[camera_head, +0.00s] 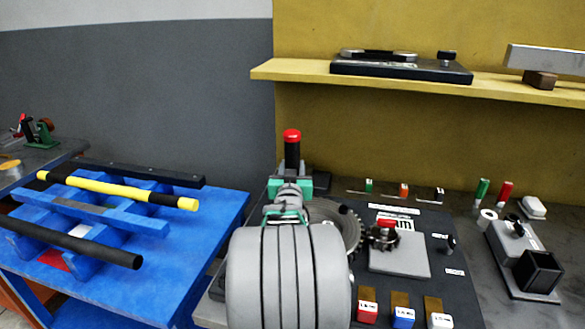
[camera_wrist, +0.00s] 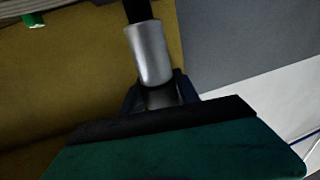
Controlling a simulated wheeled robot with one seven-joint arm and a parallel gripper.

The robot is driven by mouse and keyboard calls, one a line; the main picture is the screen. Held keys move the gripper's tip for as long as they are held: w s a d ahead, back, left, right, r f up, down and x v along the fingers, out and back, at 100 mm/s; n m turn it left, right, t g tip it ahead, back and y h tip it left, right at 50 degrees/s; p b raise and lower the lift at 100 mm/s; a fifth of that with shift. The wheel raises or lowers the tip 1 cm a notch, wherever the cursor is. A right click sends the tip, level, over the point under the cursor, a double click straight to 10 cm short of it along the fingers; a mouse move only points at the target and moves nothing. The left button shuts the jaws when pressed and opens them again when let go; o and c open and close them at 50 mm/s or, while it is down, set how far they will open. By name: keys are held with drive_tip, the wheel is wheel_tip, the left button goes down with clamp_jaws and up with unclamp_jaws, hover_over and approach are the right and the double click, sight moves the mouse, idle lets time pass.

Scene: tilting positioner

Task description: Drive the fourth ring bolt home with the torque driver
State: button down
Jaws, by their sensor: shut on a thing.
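My gripper (camera_head: 288,195) is shut on an upright driver (camera_head: 292,150) with a black handle and a red cap, which looks like the torque driver. In the wrist view the driver's silver collar and black shaft (camera_wrist: 151,52) stand between the dark fingers of my gripper (camera_wrist: 162,97). A grey toothed ring (camera_head: 338,222) lies just right of my gripper, partly hidden by my arm. The ring bolts cannot be made out, and the driver's lower tip is hidden.
A grey plate (camera_head: 400,258) with a dark toothed part (camera_head: 382,238) lies right of the ring. Red, blue and white labelled blocks (camera_head: 403,317) line the front. A shelf (camera_head: 300,71) runs above. A blue rack (camera_head: 215,215) with bars stands left.

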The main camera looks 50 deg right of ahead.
sight(292, 148)
drive_tip(key=shift+f, duration=0.2)
drive_tip(key=shift+r+p, duration=0.8)
drive_tip(key=shift+r, duration=2.45)
drive_tip(key=shift+w, duration=0.1)
